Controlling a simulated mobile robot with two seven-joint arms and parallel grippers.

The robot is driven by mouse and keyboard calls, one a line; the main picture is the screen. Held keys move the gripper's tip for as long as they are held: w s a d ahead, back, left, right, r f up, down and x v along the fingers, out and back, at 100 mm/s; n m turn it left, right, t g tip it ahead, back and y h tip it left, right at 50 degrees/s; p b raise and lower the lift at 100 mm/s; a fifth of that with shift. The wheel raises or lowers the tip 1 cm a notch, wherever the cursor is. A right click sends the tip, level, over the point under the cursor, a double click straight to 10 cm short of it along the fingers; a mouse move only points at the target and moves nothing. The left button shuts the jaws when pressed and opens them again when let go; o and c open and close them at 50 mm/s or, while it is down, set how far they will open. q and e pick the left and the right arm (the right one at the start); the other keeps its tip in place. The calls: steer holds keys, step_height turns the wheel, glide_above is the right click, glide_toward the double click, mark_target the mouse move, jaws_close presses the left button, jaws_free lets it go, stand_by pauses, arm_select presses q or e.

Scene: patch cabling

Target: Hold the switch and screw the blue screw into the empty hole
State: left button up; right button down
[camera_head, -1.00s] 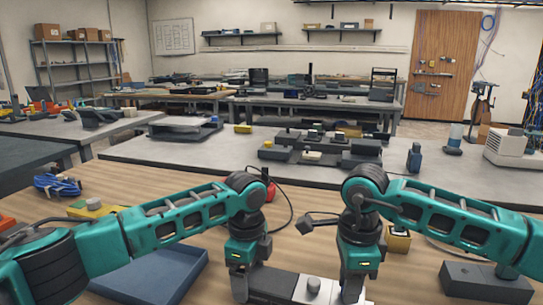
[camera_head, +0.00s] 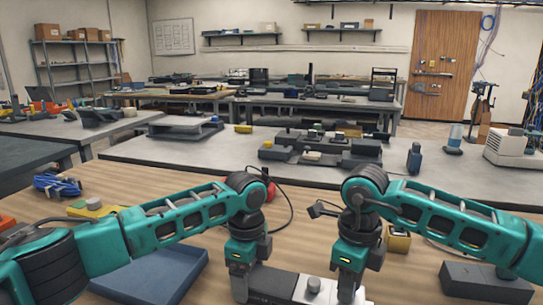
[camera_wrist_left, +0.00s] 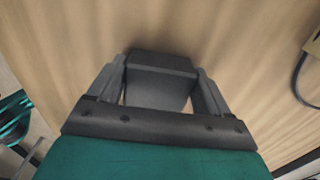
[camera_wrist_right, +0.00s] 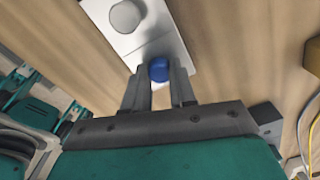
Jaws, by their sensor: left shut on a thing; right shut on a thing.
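The switch lies on the wooden table at the bottom of the head view, with a dark body (camera_head: 273,284) and a pale plate with a round grey knob (camera_head: 313,285). My left gripper (camera_head: 240,296) is shut on the dark body's left end, which also shows between its fingers in the left wrist view (camera_wrist_left: 160,75). My right gripper (camera_head: 348,296) is over the plate's right end. In the right wrist view its fingertips are shut on the blue screw (camera_wrist_right: 158,70), at the plate's edge beside the knob. The hole is hidden, and how deep the screw sits cannot be told.
A blue tray (camera_head: 160,272) lies left of the switch. A yellow block (camera_head: 398,240) and a dark box (camera_head: 485,284) lie to the right. A black cable (camera_head: 291,208) loops behind the grippers. Blue coiled cable (camera_head: 57,186) is at the far left.

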steer(key=m, duration=0.5)
stand_by(0.3)
steer(key=c, duration=1.2)
jaws_free()
steer(key=shift+c, duration=0.2)
steer(key=shift+r, duration=0.1)
steer(key=shift+r, duration=1.4)
